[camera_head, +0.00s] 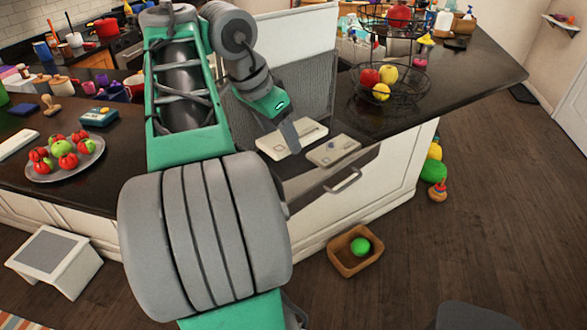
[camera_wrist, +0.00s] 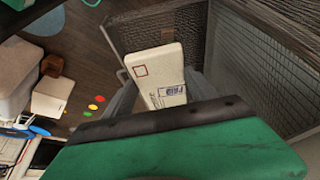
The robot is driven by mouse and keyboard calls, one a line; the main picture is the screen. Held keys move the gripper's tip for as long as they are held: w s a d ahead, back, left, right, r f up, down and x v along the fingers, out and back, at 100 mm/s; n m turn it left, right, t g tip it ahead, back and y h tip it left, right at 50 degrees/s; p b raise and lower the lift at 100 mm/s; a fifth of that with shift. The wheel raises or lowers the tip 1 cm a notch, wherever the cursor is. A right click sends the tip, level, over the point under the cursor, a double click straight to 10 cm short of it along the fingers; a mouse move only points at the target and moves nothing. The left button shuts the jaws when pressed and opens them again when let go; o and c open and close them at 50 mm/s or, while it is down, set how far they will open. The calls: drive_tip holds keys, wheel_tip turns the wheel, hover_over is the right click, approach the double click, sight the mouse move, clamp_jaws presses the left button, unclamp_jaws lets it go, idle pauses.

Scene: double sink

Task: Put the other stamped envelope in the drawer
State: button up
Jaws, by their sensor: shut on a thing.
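My gripper (camera_head: 289,133) is over the open drawer (camera_head: 343,181) in the head view, its fingers shut on a cream stamped envelope (camera_head: 272,146). The wrist view shows this envelope (camera_wrist: 153,62) between the fingers, with a square outline and a dark printed mark on its face. A second cream envelope (camera_head: 333,151) with small marks lies to the right, apparently within the drawer behind its handled front. Whether the held envelope touches the drawer's bottom cannot be told. My fingers hide part of it.
A grey mesh panel (camera_head: 300,75) stands behind the drawer. A wire fruit basket (camera_head: 390,84) stands on the counter to the right. A brown box (camera_head: 353,250) with a green ball sits on the floor before the cabinet.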

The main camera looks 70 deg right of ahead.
sight(284, 183)
drive_tip(key=shift+w+f+b, duration=0.15)
drive_tip(key=shift+f+b, duration=0.2)
drive_tip(key=shift+f, duration=0.25)
drive_tip(key=shift+w+f+b, duration=0.15)
drive_tip(key=shift+f+b, duration=0.15)
drive_tip(key=shift+f, duration=0.25)
wheel_tip(284, 183, down, 9)
drive_tip(key=b, duration=0.5)
drive_tip(key=shift+f+b, duration=0.15)
drive_tip(key=shift+b, duration=0.2)
drive_tip(key=shift+f, duration=0.1)
drive_tip(key=shift+f, duration=0.15)
drive_tip(key=o, duration=1.5)
